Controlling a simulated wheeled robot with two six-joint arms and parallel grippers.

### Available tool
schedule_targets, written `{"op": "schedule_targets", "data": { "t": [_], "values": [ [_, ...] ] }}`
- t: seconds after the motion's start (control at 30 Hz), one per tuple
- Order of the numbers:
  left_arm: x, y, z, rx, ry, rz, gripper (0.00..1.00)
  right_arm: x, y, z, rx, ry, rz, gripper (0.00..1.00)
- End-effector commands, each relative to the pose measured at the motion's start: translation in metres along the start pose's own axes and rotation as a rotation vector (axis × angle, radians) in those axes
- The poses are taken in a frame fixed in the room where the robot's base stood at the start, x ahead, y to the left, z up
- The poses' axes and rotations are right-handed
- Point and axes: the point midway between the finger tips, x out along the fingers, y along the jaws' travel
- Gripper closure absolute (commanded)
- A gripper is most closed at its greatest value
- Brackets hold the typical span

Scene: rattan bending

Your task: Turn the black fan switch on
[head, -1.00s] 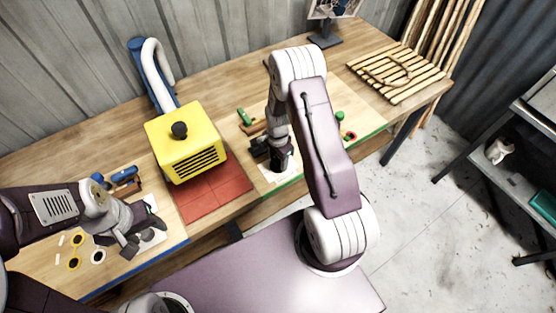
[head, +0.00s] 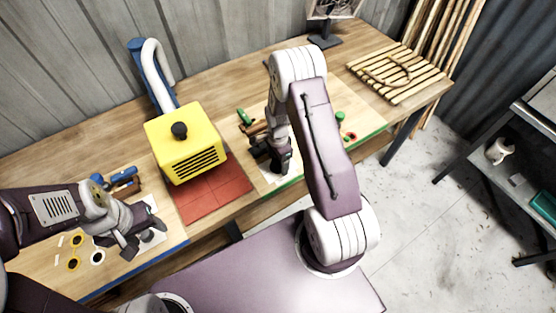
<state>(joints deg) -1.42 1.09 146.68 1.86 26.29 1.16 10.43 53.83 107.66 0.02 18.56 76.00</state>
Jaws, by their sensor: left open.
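A fan-like box on a black stand (head: 325,40) is at the back edge of the bench, cut off by the top of the head view. I cannot make out a switch on it. A black knob (head: 179,130) sits on top of a yellow vented machine (head: 186,148). My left gripper (head: 143,240) is open, low over the bench's front left, left of the red mat. My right gripper (head: 274,162) is low over the bench's right half, in front of the fan stand and well short of it. Its jaws are too dark and small to read.
A red tiled mat (head: 214,196) lies under the yellow machine. A blue post with a white hose (head: 157,62) stands behind it. A slatted wooden rack (head: 397,72) lies at the back right. Small tools and yellow rings (head: 73,264) lie at the left.

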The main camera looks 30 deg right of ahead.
Motion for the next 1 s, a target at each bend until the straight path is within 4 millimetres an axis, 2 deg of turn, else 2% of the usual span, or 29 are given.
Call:
{"op": "schedule_targets", "data": {
  "t": [0.27,0.37,0.6,0.7,0.8,1.0],
  "values": [
    [0.001,0.000,0.000,0.000,0.000,0.000,0.43,-0.002,-0.001,0.000,-0.001,0.000,-0.001,0.25],
    [0.004,0.000,0.000,0.000,0.000,0.000,0.43,-0.014,-0.002,-0.001,-0.001,0.002,-0.006,0.25],
    [0.013,0.000,0.001,0.000,0.000,0.000,0.43,-0.067,-0.002,0.000,-0.001,0.002,-0.006,0.25],
    [0.014,0.000,0.001,0.000,0.000,0.000,0.43,-0.082,-0.001,0.000,-0.001,0.001,-0.003,0.25],
    [0.014,0.000,0.002,0.000,0.000,0.000,0.43,-0.089,0.000,0.000,-0.001,0.000,-0.001,0.25],
    [0.014,0.000,0.001,0.000,0.000,0.000,0.43,-0.091,0.000,0.000,-0.001,0.000,0.000,0.25]
  ]
}}
